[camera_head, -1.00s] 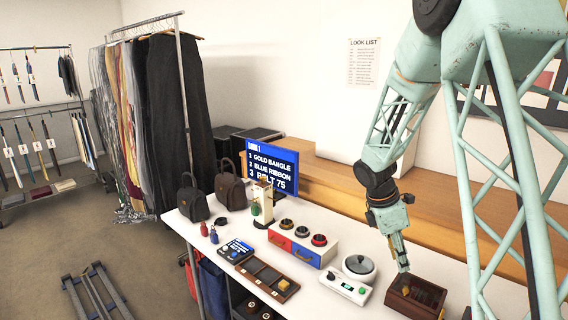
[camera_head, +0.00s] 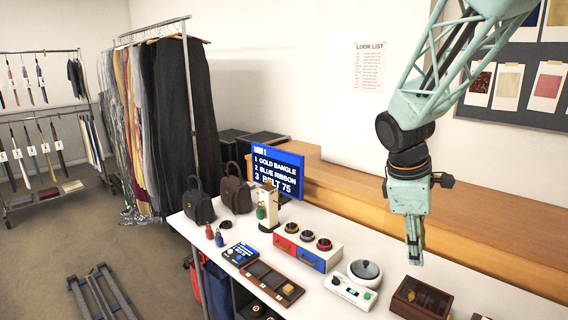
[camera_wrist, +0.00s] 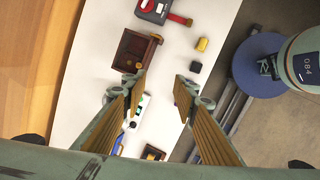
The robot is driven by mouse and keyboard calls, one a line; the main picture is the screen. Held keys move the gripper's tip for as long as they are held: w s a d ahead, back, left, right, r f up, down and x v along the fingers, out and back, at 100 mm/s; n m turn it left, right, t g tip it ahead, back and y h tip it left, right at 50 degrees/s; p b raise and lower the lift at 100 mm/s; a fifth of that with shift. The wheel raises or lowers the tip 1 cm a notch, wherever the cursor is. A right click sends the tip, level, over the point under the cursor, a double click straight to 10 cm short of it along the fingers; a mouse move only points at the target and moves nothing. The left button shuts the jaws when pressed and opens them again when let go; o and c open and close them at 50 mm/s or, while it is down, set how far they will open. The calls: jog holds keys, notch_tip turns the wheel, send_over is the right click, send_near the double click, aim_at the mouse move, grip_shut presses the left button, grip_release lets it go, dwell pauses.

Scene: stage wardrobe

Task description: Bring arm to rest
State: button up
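My gripper (camera_head: 415,262) hangs from the arm, pointing down above the white table (camera_head: 325,305), near the wooden box (camera_head: 403,306) at the right. In the wrist view, my gripper's (camera_wrist: 160,87) two fingers stand well apart with nothing held between them. The wooden box also shows in the wrist view (camera_wrist: 122,62), at the upper left of the fingers. The arm reaches in from the upper right in the head view.
A white device (camera_head: 347,293) with a bowl, a red and blue drawer unit (camera_head: 310,255), a wooden tray (camera_head: 263,283) and a screen (camera_head: 275,170) stand on the table. A wooden ledge (camera_head: 480,235) runs behind.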

jog(key=s+a+r+m+t+y, duration=0.1)
jog(key=s+a+r+m, duration=0.2)
jog(key=s+r, duration=0.35)
jog(key=s+a+r+m, duration=0.3)
jog(key=s+r, duration=0.1)
jog(key=s, duration=0.5)
jog(key=s+a+r+m+t+y, duration=0.1)
jog(key=s+a+m, duration=0.2)
jog(key=s, duration=0.6)
jog(key=s+a+r+m+y, duration=0.1)
jog(key=s+a+m, duration=0.2)
jog(key=s, duration=0.6)
jog(key=shift+s+a+t+y, duration=0.25)
jog(key=shift+t+y, duration=0.05)
jog(key=shift+t, duration=0.1)
